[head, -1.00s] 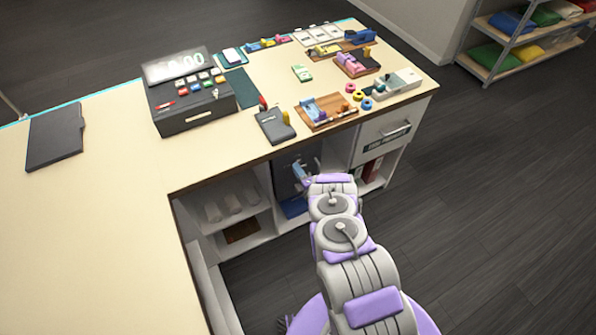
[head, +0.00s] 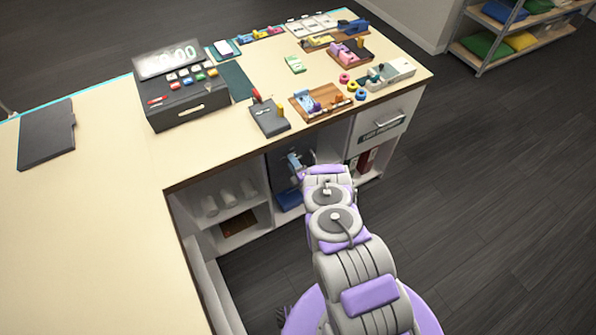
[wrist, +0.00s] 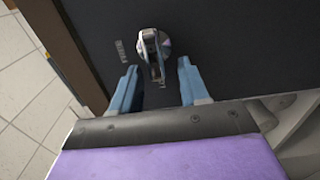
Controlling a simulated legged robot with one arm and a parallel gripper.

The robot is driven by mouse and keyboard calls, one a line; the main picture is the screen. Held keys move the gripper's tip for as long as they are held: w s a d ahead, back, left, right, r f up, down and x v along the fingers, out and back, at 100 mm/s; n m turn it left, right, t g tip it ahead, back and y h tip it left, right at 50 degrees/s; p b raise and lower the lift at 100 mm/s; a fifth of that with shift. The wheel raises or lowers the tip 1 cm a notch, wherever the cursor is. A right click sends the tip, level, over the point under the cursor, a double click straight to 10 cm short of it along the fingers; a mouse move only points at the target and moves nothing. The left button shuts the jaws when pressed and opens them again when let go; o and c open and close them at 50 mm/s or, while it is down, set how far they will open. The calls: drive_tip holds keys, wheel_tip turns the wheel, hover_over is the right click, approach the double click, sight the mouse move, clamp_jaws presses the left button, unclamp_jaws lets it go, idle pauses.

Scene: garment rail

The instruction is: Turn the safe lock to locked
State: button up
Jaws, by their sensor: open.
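The safe (head: 281,169) is a dark box in the shelf space under the counter, partly hidden by my arm in the head view. In the wrist view its dark door (wrist: 230,45) fills most of the picture. The lock knob (wrist: 152,45) is round and metallic with a lever pointing toward my gripper. My gripper (wrist: 157,85) is open, with one blue finger on each side of the lever's lower end. I cannot tell whether either finger touches it. Small pale marks sit left of the knob, too blurred to read.
The counter (head: 110,180) overhangs the shelves. A cash register (head: 182,92), a card terminal (head: 269,117) and wooden trays stand on it. White cups sit on the shelf left of the safe. A drawer (head: 382,125) is to the right. The floor at right is clear.

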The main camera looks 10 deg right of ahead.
drive_tip(key=b+v, duration=0.1)
drive_tip(key=v, duration=1.6)
